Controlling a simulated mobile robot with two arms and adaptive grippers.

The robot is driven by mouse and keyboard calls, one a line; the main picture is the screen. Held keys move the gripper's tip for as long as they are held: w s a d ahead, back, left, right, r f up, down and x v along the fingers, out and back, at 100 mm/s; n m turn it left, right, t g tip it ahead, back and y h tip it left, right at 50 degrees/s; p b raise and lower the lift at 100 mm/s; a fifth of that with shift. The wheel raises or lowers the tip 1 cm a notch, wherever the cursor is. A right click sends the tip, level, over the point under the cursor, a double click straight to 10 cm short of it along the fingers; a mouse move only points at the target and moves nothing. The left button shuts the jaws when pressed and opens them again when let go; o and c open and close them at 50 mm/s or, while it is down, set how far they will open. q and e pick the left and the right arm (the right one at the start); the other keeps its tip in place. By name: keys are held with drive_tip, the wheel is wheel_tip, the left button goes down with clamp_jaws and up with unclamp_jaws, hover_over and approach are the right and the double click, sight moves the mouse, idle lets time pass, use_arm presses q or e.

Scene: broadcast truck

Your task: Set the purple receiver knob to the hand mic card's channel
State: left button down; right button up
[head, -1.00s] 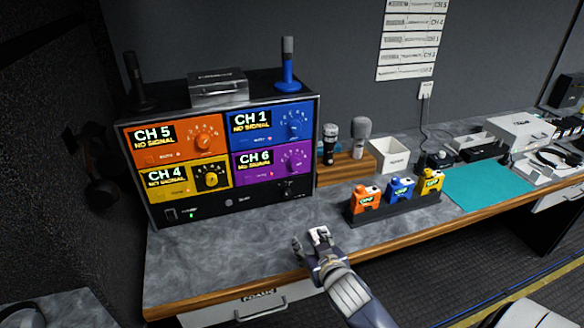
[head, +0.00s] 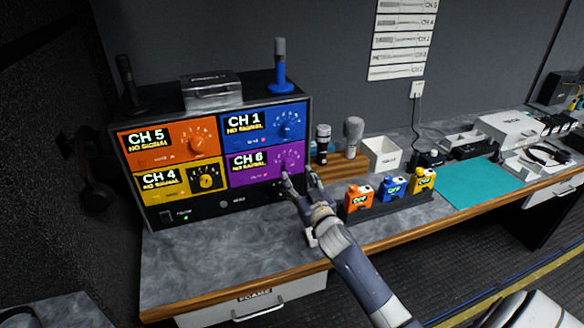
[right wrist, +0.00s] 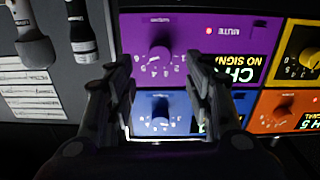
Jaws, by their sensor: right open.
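The purple receiver (head: 240,180) is at the lower right of the rack, and its display reads CH 6, NO SIGNAL. Its round purple knob (head: 288,160) is on the right side of the panel. My right gripper (head: 295,181) is open just in front of and below this knob. In the right wrist view the purple knob (right wrist: 160,54) shows between the two spread fingertips (right wrist: 158,68), apart from both. The wall cards (head: 402,38) at the top have print too small to read for certain. My left gripper is not in view.
Orange CH 5 (head: 145,157), yellow CH 4 (head: 150,196) and blue CH 1 (head: 245,142) receivers fill the rack. Microphones (head: 353,138), a white bin (head: 382,154) and a holder (head: 385,212) with coloured packs stand to the right. The counter front left is clear.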

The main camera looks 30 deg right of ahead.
sight(290, 166)
drive_tip(key=shift+p+x, duration=0.3)
drive_tip(key=shift+x, duration=2.7)
drive_tip(key=c, duration=1.1)
